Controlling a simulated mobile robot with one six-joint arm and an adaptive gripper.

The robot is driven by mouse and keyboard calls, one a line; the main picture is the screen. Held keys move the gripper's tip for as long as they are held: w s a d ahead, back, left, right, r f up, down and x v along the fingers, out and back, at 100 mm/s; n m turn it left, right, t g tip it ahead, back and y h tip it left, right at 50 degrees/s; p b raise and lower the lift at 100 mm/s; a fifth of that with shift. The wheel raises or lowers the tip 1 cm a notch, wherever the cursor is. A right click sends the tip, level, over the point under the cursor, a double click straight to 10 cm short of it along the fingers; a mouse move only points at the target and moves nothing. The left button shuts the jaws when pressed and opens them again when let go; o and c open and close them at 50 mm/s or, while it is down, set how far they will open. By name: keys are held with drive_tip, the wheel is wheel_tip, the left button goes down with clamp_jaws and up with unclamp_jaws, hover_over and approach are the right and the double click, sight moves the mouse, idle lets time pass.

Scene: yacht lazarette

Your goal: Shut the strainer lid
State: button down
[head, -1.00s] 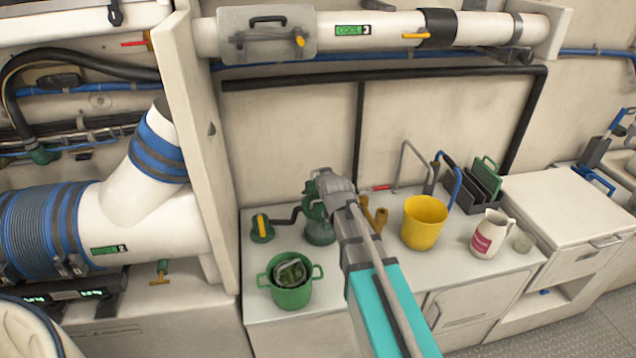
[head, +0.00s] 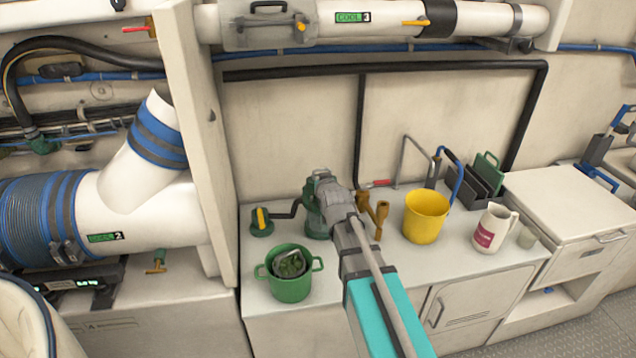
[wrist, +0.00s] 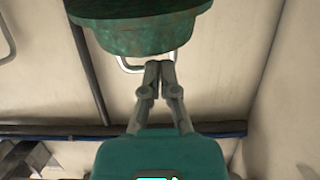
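The green strainer (head: 318,222) stands on the white counter, mostly behind my gripper in the head view. A green part (head: 309,188) shows at its top left beside my gripper; it may be the lid, and how far it is open I cannot tell. In the wrist view a worn green rounded piece (wrist: 140,35), likely the lid or strainer top, fills the top, with a pale wire loop (wrist: 130,66) behind the fingers. My gripper (wrist: 160,66) has its fingertips together with nothing between them, just below that green piece in the picture. Contact is unclear.
A green two-handled pot (head: 290,288) stands at the front left of the counter (head: 330,268). A brass fitting (head: 379,215), yellow bucket (head: 426,222) and white jug (head: 490,232) stand right of the strainer. A black pipe (head: 361,130) runs down the wall behind.

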drive_tip(key=shift+s+d+f+b, duration=0.2)
drive_tip(key=shift+s+f+b, duration=0.1)
drive_tip(key=shift+f+b, duration=0.2)
drive_tip(key=shift+s+d+f+b, duration=0.15)
drive_tip(key=shift+s+f+b, duration=0.15)
drive_tip(key=shift+f, duration=0.25)
drive_tip(key=shift+s+d+f+b, duration=0.1)
drive_tip(key=shift+s+f+b, duration=0.25)
drive_tip(key=shift+f+b, duration=0.5)
drive_tip(key=shift+s+f, duration=0.15)
drive_tip(key=shift+s, duration=0.1)
drive_tip(key=shift+s+b, duration=0.1)
drive_tip(key=shift+b, duration=0.2)
